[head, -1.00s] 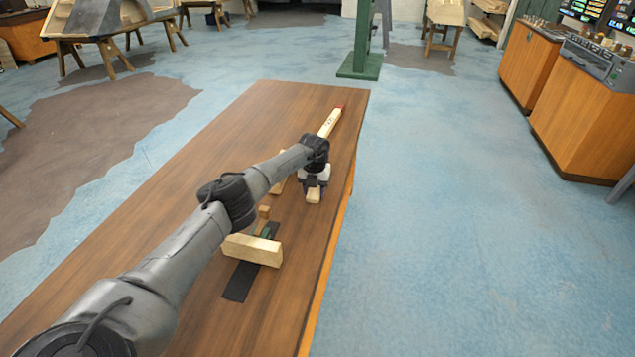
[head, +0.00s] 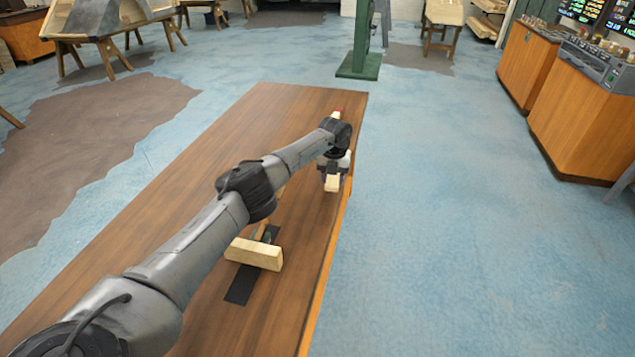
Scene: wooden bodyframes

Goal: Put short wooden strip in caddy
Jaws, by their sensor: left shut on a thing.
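My left gripper (head: 333,173) is shut on a short wooden strip (head: 332,184), whose pale end sticks out below the fingers. The gripper is over the right side of the brown table (head: 225,140), near its edge. I cannot make out a caddy for certain. My right gripper is not in view.
A pale wooden block (head: 254,254) lies over a dark flat strip (head: 240,287) nearer to me on the table. A red-tipped piece (head: 338,112) is mostly hidden behind my arm. The table's far left surface is clear. A green post (head: 360,60) stands beyond.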

